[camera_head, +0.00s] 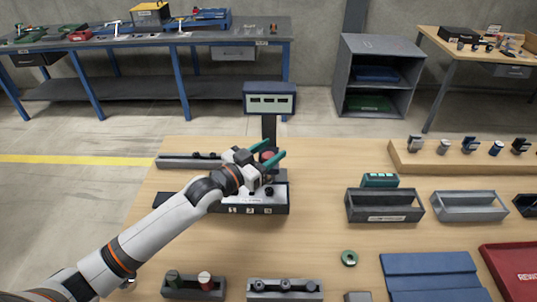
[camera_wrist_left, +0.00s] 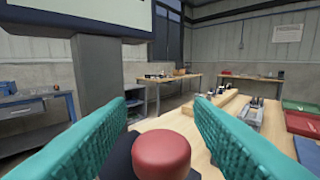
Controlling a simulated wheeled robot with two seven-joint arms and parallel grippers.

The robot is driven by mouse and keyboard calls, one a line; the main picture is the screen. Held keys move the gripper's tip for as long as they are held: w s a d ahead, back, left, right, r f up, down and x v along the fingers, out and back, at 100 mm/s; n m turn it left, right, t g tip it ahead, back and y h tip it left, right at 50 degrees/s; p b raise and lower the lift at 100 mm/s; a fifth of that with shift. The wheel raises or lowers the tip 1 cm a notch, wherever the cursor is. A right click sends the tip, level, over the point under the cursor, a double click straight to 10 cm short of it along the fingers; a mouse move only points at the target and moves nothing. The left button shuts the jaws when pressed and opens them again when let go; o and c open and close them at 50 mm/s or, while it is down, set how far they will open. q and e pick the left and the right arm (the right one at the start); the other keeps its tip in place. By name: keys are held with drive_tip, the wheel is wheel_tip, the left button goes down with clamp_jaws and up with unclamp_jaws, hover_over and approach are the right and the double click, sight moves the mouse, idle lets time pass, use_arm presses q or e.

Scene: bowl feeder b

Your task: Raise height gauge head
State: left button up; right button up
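The height gauge stands on the wooden table, with a dark base (camera_head: 240,207), a dark column (camera_head: 269,128) and a display box (camera_head: 270,99) on top. Its column and display also show in the left wrist view (camera_wrist_left: 103,75). A red round knob (camera_wrist_left: 161,155) on a dark block, apparently part of the gauge head, sits between the teal fingers of my left gripper (camera_head: 272,150). The fingers are apart, with a visible gap on each side of the knob. In the head view the gripper hides much of the head. My right gripper is not in view.
A green ring (camera_head: 349,258) lies in front. Blue mats (camera_head: 430,275) and a red tray (camera_head: 513,270) are at the front right.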

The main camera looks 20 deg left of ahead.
use_arm(q)
drive_tip(key=shift+f, duration=0.2)
drive_tip(key=shift+s+a+f, duration=0.15)
drive_tip(key=shift+s+a, duration=0.1)
drive_tip(key=shift+s, duration=0.2)
drive_tip(key=b+v, duration=0.3)
drive_tip(key=v, duration=0.8)
drive_tip(key=shift+r, duration=0.3)
